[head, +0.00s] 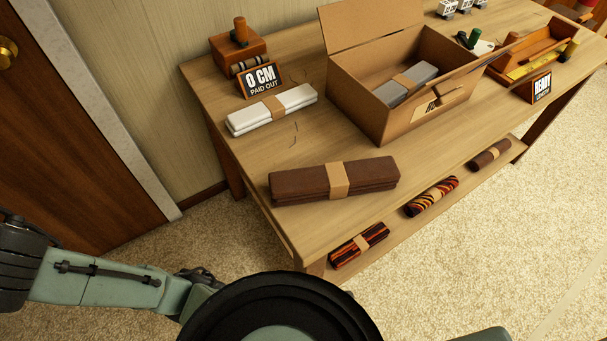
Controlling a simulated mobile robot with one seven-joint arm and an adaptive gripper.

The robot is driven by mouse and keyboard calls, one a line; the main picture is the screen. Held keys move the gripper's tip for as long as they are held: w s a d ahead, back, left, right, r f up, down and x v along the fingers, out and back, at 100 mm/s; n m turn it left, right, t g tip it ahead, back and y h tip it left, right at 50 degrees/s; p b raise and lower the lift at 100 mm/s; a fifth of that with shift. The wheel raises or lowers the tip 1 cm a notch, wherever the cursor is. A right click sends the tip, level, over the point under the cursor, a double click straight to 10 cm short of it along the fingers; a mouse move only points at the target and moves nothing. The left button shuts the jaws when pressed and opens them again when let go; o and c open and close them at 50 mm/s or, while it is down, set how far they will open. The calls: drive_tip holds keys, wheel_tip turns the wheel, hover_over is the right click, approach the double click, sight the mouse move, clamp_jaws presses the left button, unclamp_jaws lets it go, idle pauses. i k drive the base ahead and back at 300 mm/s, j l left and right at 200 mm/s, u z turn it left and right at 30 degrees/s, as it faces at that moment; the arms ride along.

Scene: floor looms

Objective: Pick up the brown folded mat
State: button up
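A brown folded mat (295,185) with a tan paper band (338,180) around its middle lies flat near the front left edge of the wooden table (235,155). Nothing touches it from above. A smaller brown rolled or folded mat (488,154), also banded, lies on the low shelf (450,202) at the table's front. My arm shows along the bottom of the head view, below and left of the table. I cannot make out my gripper's fingers in this view.
An open cardboard box (375,110) holding a grey folded mat (392,94) stands behind the brown mat. A white folded mat (250,118), a "0 CM PAID OUT" sign (260,80) and a wooden block (225,53) are at the back left. Two patterned mats (432,196) (358,246) lie on the shelf.

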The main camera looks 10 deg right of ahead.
sight(339, 180)
drive_tip(key=l+u, duration=0.3)
drive_tip(key=l, duration=0.25)
drive_tip(key=l+u, duration=0.3)
drive_tip(key=l, duration=0.25)
drive_tip(key=k+l, duration=0.1)
drive_tip(key=l, duration=0.3)
drive_tip(key=l+u, duration=0.15)
drive_tip(key=l, duration=0.2)
drive_tip(key=k+l, duration=0.15)
drive_tip(key=l, duration=0.25)
drive_tip(key=k+l, duration=0.1)
drive_tip(key=l, duration=0.75)
drive_tip(key=k+l, duration=0.15)
drive_tip(key=l, duration=0.3)
drive_tip(key=k+l+u, duration=0.1)
drive_tip(key=l, duration=0.35)
